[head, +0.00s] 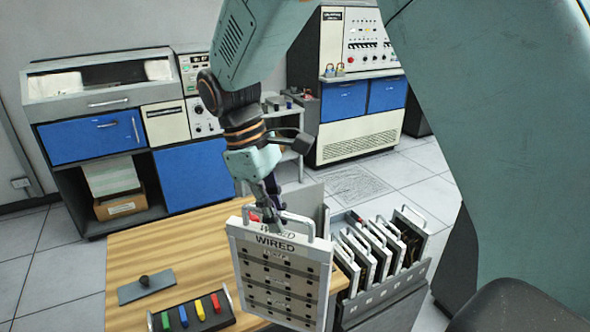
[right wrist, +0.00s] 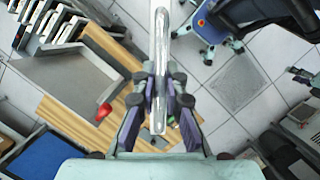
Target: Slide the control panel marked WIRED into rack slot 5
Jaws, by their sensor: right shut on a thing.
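The control panel marked WIRED (head: 283,278) hangs upright from my right gripper (head: 272,213) in the head view, above the front edge of the wooden table. My right gripper is shut on the panel's top handle; the handle (right wrist: 160,75) also shows between the fingers in the right wrist view. The rack (head: 385,300) stands to the right of the panel and holds several upright panels with handles (head: 380,245). The held panel covers part of the rack's left side. The slot numbers are too small to read. My left gripper is not in view.
The wooden table (head: 190,240) carries a grey plate with a black knob (head: 146,284) and a dark tray with coloured pieces (head: 190,313). Cabinets with blue doors (head: 92,138) stand behind. A red object (right wrist: 103,112) shows in the right wrist view.

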